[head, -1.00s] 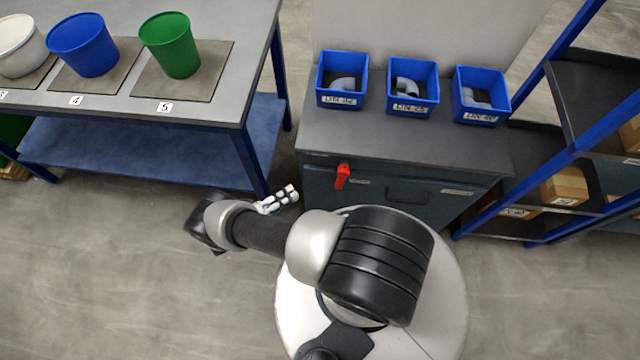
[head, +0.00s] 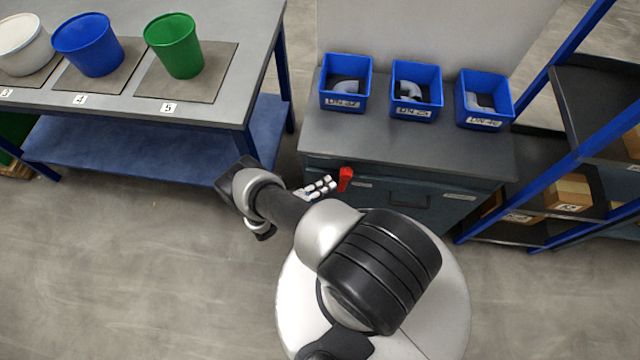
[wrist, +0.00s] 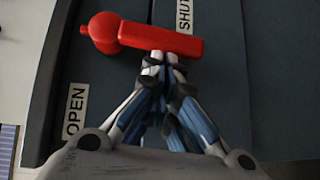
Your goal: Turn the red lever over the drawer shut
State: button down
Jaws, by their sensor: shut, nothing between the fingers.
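The red lever (head: 345,178) sits on the front of the grey cabinet, at the left end of its upper drawer. In the wrist view the red lever (wrist: 160,38) has its round hub at the left and its arm stretching right. The "OPEN" label (wrist: 75,111) is below left of it, and the "SHUT" label (wrist: 184,14) is above its arm, partly covered. My gripper (head: 320,187) is shut and empty just left of the lever. In the wrist view my gripper's fingertips (wrist: 158,62) are at the arm's lower edge; I cannot tell whether they touch.
The drawer handle (head: 408,200) is right of the lever. Blue bins (head: 345,100) stand on the cabinet top (head: 390,142). A table (head: 215,100) with buckets is at the left, and a blue-framed shelf (head: 560,160) at the right. Open floor lies at the lower left.

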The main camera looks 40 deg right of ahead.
jog(key=shift+s+d+f, duration=0.4)
jog(key=shift+s+d, duration=0.1)
jog(key=shift+s, duration=0.2)
jog(key=w+a+r, duration=0.1)
jog(key=a, duration=1.1)
jog(key=shift+w, duration=0.25)
jog(key=shift+a+r, duration=0.1)
